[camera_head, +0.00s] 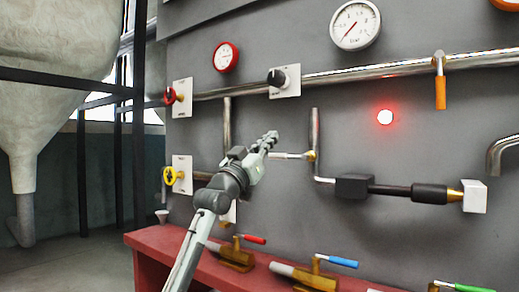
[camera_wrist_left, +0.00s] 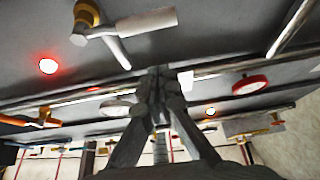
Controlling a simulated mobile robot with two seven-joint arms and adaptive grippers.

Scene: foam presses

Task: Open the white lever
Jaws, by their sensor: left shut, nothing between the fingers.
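The white lever (camera_head: 290,155) lies roughly level on the grey panel, its white handle reaching left from a brass valve (camera_head: 311,156) on a thin pipe. In the left wrist view the white handle (camera_wrist_left: 148,22) shows close up at the top, beside the brass fitting (camera_wrist_left: 87,12). My left gripper (camera_head: 270,137) points up and right, with its fingertips just above the left end of the handle in the head view. Its fingers (camera_wrist_left: 158,74) are together and empty, apart from the handle in the wrist view. My right gripper is in neither view.
A long steel pipe (camera_head: 400,72) crosses the panel above, with an orange lever (camera_head: 440,93) hanging from it. A red light (camera_head: 385,117) glows at right. Red (camera_head: 253,239), blue (camera_head: 343,262) and green levers sit on the red bench below. A black cylinder (camera_head: 390,189) juts out at right.

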